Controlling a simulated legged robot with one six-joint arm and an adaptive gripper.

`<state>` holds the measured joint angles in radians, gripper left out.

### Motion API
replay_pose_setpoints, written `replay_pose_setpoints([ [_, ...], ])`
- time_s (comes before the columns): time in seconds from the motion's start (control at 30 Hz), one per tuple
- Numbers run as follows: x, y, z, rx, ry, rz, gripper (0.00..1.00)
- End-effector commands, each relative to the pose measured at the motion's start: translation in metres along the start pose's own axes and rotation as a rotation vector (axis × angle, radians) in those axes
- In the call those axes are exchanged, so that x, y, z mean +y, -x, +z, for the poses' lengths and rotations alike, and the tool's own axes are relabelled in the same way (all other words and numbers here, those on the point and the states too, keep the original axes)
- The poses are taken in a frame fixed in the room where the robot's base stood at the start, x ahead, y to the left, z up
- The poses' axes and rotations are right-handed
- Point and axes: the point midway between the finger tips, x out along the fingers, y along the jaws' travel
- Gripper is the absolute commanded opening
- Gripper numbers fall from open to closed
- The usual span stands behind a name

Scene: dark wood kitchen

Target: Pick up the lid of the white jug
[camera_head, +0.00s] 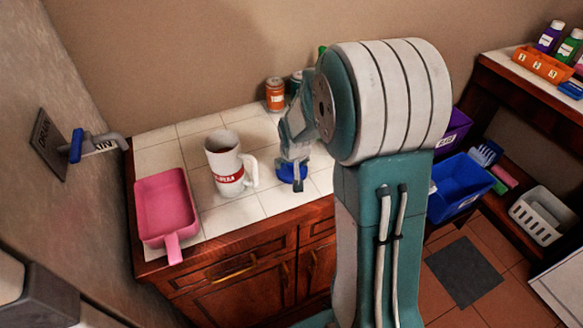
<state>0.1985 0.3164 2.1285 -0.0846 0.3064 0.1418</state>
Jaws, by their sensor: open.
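The white jug (229,180) stands upright on the tiled counter, with a red lettered band and its handle on the right. Its top looks open, with no lid on it. A small round blue piece (286,174) sits to the right of the jug; it may be the lid, but I cannot tell for sure. My gripper (294,180) points down at this blue piece and partly covers it. Its jaws are open. I cannot tell whether they touch the blue piece.
A pink dustpan-like tray (166,208) lies at the counter's left. An orange can (275,94) stands at the back by the wall, near my arm. A lever handle (99,144) sticks out from the left wall. A blue bin (461,184) is at right. Tiles before the jug are clear.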

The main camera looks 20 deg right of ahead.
Motion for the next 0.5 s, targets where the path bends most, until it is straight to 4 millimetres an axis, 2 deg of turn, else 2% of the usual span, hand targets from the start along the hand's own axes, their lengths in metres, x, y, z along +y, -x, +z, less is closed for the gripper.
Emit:
replay_pose_setpoints([
  [0.23,0.0,-0.0015,-0.0002,0.001,0.0,0.0,0.84],
  [0.27,0.0,-0.0015,-0.0003,0.001,0.0,0.0,0.71],
  [0.3,0.0,-0.0015,-0.0002,0.001,0.0,0.0,0.53],
  [0.4,0.0,-0.0015,-0.0001,0.0,0.0,0.0,0.16],
  [0.43,0.0,-0.0016,0.0,0.0,0.0,0.0,0.1],
  [0.5,0.0,-0.0019,0.0004,-0.001,0.0,0.0,0.1],
])
